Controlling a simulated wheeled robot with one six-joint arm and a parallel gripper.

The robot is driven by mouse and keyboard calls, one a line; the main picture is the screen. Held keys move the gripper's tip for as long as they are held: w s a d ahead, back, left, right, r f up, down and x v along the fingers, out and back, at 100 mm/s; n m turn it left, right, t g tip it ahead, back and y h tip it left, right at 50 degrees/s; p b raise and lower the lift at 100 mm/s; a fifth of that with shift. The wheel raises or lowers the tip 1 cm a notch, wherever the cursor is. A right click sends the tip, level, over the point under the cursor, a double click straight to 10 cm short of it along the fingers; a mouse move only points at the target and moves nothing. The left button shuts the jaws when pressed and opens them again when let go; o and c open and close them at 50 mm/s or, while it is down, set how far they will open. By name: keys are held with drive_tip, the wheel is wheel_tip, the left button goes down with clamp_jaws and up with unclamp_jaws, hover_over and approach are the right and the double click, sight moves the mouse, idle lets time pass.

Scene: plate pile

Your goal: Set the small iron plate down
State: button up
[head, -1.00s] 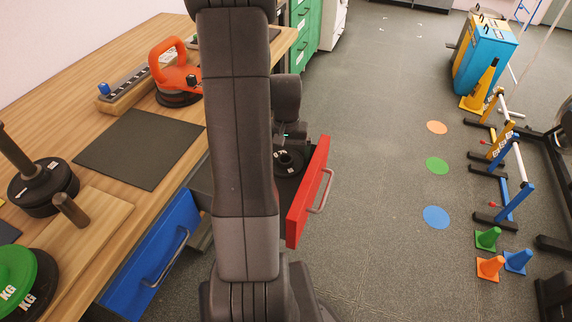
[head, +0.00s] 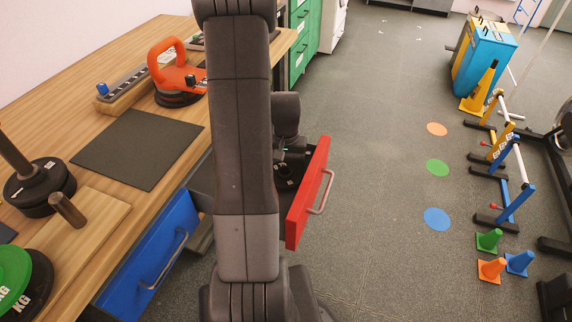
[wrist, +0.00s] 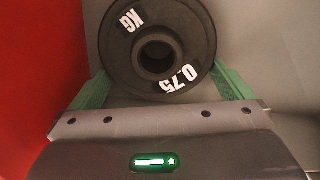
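The small iron plate (wrist: 120,62) is a black disc marked 0.75 KG with a round centre hole. In the wrist view it lies face-on between the two green fingers of my gripper (wrist: 160,75), which meet its edges on both sides. My gripper is shut on it. In the head view the plate (head: 285,178) is low inside the open red-fronted drawer (head: 309,195), partly hidden by my arm and gripper. The red front also shows along the left of the wrist view. I cannot tell whether the plate touches the drawer floor.
The wooden bench (head: 92,205) holds a dark mat (head: 138,148), an orange-handled tool (head: 172,72), a post with black plates (head: 40,187) and a green plate (head: 12,275). A blue drawer (head: 165,245) stands partly open nearby.

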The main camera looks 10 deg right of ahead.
sight(286, 167)
wheel_tip(286, 167, up, 12)
drive_tip(key=p, duration=0.2)
drive_tip(key=shift+r, duration=0.2)
